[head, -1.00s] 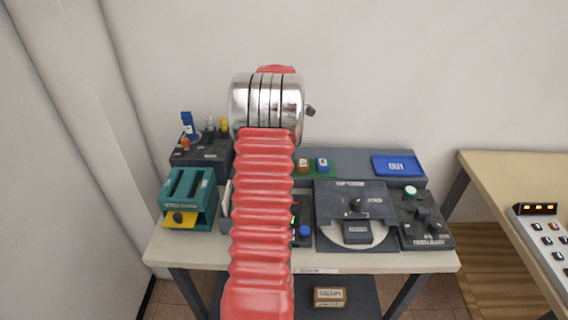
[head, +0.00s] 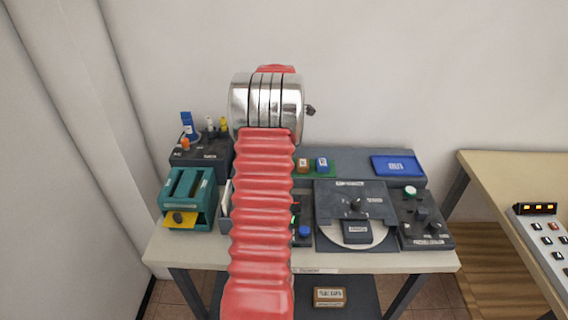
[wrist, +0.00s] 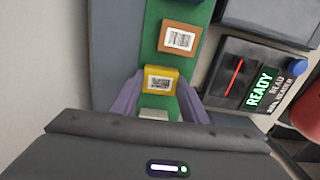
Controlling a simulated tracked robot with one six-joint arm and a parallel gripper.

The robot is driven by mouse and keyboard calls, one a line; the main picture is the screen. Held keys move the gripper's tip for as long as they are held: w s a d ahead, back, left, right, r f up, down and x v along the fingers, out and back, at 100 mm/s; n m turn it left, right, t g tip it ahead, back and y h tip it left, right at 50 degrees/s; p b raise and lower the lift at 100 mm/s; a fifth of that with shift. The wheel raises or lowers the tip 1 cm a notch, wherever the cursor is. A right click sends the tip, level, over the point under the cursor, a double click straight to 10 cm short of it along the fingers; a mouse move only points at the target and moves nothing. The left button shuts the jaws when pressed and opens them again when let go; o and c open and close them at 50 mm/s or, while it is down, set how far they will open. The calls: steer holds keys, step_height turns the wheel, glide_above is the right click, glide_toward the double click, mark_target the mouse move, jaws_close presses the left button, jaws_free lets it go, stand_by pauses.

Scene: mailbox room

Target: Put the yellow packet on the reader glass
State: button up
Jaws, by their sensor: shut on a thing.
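The yellow packet (wrist: 160,79) carries a white code label and sits between the purple fingers of my gripper (wrist: 158,92) in the wrist view. The gripper is shut on it, over the green strip (wrist: 157,14); I cannot tell whether the packet still touches the strip. The reader (wrist: 262,82) is a dark box to the right in the wrist view, with a lit READY sign, a blue button and a dark glass (wrist: 231,77) with a red line. In the head view my arm hides the gripper, the yellow packet and most of the reader (head: 303,236).
An orange-brown packet (wrist: 179,38) lies on the strip just beyond the yellow one, with a blue packet (head: 322,164) beside it in the head view. A pale piece (wrist: 154,114) lies nearer on the strip. A blue OUT tray (head: 397,166) and a turntable device (head: 354,215) stand to the right.

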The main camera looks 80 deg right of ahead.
steer(key=shift+r, duration=2.3)
steer(key=shift+s, duration=0.1)
